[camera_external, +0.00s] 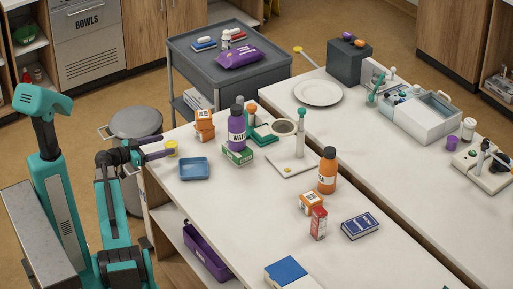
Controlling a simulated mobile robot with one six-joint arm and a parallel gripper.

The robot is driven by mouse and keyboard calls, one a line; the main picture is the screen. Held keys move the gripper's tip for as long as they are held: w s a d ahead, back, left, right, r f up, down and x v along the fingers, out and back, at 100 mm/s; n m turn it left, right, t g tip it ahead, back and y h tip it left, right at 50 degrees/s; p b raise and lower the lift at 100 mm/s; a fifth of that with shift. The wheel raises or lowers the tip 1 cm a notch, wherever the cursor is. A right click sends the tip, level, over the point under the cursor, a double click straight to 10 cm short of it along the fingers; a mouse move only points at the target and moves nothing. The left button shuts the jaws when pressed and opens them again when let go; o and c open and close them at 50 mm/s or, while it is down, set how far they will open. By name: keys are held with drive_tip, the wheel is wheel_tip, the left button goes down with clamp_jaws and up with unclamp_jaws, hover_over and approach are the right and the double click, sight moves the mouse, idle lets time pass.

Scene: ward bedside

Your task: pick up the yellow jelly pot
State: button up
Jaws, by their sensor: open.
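The small yellow jelly pot (171,150) is near the left end of the white table, by the back left edge. My gripper (165,153) reaches in from the left, with its purple-tipped fingers at the pot. The gripper is open. One finger shows just beside the pot; the picture is too small to tell whether the pot is between the fingers or touched by them.
A blue tray (194,168) lies just right of and nearer than the pot. A grey bin (136,124) stands behind the arm.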

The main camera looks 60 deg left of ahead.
sight(170, 143)
drive_tip(key=shift+w+f, duration=0.2)
drive_tip(key=shift+w, duration=1.35)
drive_tip(key=shift+w+a+f+p, duration=0.15)
drive_tip(key=shift+w+p, duration=0.2)
drive_tip(key=shift+w, duration=0.5)
drive_tip(key=shift+w+f+p, duration=0.15)
drive_tip(key=shift+w+p, duration=0.2)
drive_tip(key=shift+w, duration=0.5)
drive_tip(key=shift+w+a+f+p, duration=0.15)
drive_tip(key=shift+w+p, duration=0.2)
drive_tip(key=shift+w, duration=0.5)
drive_tip(key=shift+d, duration=0.15)
drive_tip(key=shift+c, duration=0.3)
drive_tip(key=c, duration=1.1)
drive_tip(key=shift+r+b, duration=0.75)
drive_tip(key=shift+r, duration=4.25)
